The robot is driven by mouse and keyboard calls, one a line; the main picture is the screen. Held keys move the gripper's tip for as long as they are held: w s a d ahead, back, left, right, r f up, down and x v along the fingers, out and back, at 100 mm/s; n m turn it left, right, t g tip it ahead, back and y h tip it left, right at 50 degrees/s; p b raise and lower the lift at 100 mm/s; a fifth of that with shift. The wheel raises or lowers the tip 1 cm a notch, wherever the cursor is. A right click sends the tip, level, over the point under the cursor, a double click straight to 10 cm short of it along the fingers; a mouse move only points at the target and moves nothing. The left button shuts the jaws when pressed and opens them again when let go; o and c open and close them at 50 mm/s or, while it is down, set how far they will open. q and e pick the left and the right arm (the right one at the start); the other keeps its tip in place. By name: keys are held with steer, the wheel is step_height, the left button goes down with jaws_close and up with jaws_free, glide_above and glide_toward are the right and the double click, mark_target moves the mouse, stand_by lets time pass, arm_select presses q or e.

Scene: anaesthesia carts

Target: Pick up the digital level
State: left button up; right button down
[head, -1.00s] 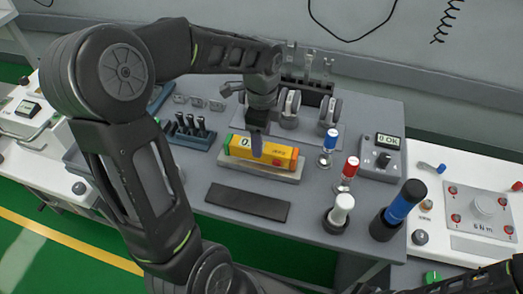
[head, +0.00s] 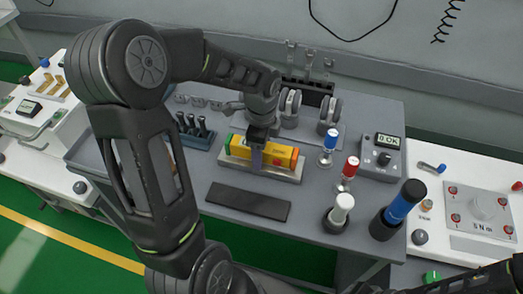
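The far finger is hidden, so I cannot tell whether the fingers press on the level. Only part of my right arm shows at the bottom right; its gripper is out of view.
A dark flat mat (head: 248,202) lies in front of the block. Left is a rack of dark tools (head: 194,130). To the right stand a blue-topped piece (head: 329,148), a red-topped one (head: 349,170), a white-topped one (head: 341,210), a blue-black handle (head: 399,208) and a meter box (head: 381,155).

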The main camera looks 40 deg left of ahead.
stand_by(0.4)
arm_select(q)
jaws_close()
stand_by(0.5)
